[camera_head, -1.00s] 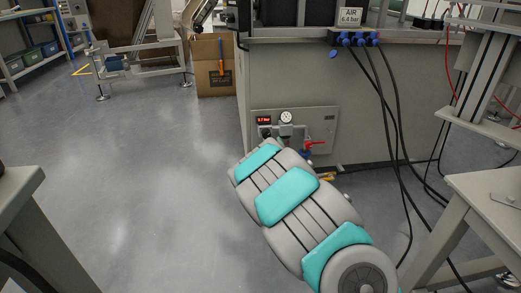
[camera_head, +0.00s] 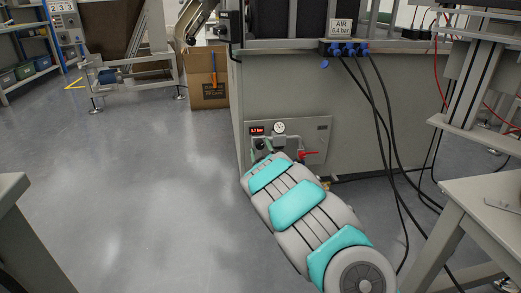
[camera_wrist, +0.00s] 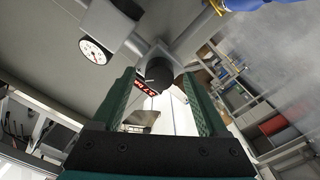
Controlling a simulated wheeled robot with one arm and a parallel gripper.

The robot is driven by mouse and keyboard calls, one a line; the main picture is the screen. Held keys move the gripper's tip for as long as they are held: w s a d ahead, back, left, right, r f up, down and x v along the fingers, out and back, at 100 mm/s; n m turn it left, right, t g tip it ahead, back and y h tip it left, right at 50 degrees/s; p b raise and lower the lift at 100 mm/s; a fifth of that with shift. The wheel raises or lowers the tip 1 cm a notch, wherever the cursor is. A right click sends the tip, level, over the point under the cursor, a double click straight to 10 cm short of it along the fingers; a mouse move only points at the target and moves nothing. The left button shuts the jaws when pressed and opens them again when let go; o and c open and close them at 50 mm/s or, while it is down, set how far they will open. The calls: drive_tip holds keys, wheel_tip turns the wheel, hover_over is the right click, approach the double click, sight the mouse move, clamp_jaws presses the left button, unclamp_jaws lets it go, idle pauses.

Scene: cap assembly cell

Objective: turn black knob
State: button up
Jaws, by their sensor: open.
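The black knob (camera_wrist: 159,74) shows in the wrist view as a round dark cap on a grey fitting, close in front of my gripper. My gripper (camera_wrist: 158,83) is open, with one green finger on each side of the knob in that view. I cannot tell whether the fingers touch it. In the head view my gripper (camera_head: 266,146) is small and partly hidden by my arm, at the left part of the grey panel (camera_head: 322,128). The knob is hard to make out there.
A red digital display (camera_head: 256,130), a round white gauge (camera_head: 278,127) and a red-handled valve (camera_head: 309,154) sit on the panel close to my gripper. Black cables (camera_head: 384,130) hang to the right. The floor at left is clear.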

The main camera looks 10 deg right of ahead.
clamp_jaws()
idle(0.7)
